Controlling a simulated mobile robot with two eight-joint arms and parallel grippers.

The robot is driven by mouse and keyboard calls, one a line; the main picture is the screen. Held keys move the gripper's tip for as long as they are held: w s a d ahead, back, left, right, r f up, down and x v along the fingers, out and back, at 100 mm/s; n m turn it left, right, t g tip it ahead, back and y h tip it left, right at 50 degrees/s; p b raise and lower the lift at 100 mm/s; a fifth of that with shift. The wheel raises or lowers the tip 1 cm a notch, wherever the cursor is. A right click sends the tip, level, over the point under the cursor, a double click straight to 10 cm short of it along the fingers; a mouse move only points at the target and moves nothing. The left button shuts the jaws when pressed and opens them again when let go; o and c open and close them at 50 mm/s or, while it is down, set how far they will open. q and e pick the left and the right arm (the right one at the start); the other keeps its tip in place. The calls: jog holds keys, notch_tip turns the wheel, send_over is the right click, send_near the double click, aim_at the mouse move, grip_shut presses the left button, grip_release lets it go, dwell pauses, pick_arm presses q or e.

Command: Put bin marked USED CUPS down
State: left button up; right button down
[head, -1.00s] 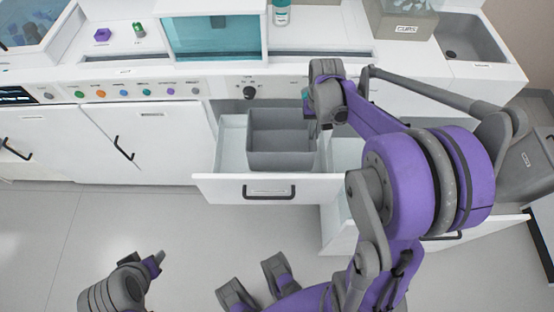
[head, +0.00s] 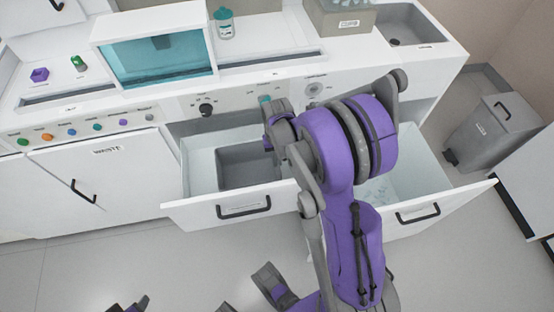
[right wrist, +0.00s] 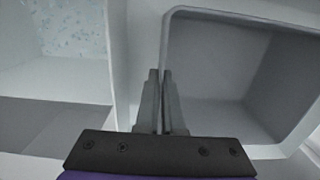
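A grey open-topped bin (head: 235,168) sits inside the pulled-out left drawer (head: 205,211) in the head view; no label on it can be read. It looks empty in the right wrist view (right wrist: 225,65). My right gripper (head: 271,143) is at the bin's right side in the head view, its fingertips mostly hidden. In the right wrist view my right gripper (right wrist: 161,75) has its fingers close together on the bin's side wall. The bin looks level and low in the drawer; contact with the drawer floor is hidden. Only a bit of my left gripper (head: 135,304) shows at the bottom edge.
A second open drawer (head: 405,195) to the right holds small clear pieces. The counter above carries a teal-windowed box (head: 158,55), a teal-capped bottle (head: 224,24) and a grey labelled box (head: 342,18). A grey lidded bin (head: 492,130) stands on the floor at right.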

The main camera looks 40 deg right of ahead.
jog(key=shift+f, duration=0.1)
jog(key=c, duration=1.4)
grip_release()
jog(key=shift+c, duration=0.2)
jog(key=o, duration=0.4)
